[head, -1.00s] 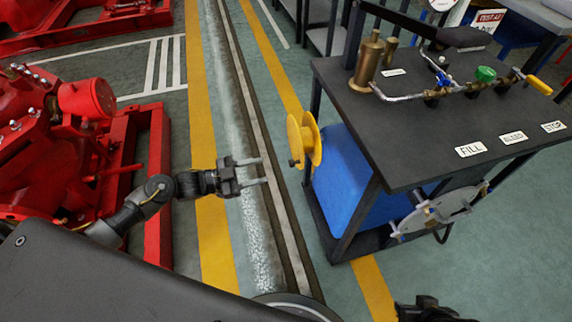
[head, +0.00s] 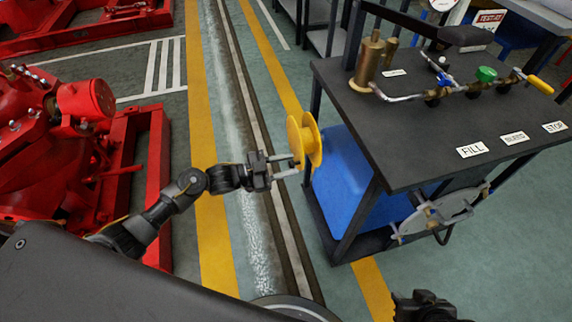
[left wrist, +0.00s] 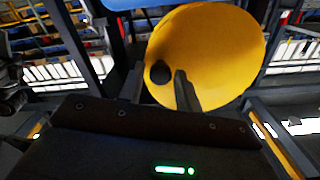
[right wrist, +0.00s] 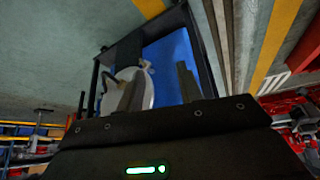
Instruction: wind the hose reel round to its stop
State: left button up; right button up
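My right gripper (right wrist: 160,88) is open and empty, low at the bottom right of the head view.
The dark bench (head: 430,130) carries brass fittings, valves and labels. A grey round plate (head: 440,212) hangs on the bench's near side. Red machinery (head: 85,150) stands left. The floor between is clear.

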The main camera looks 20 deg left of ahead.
pick_arm(q)
grip_shut()
jog(key=shift+r, duration=0.1)
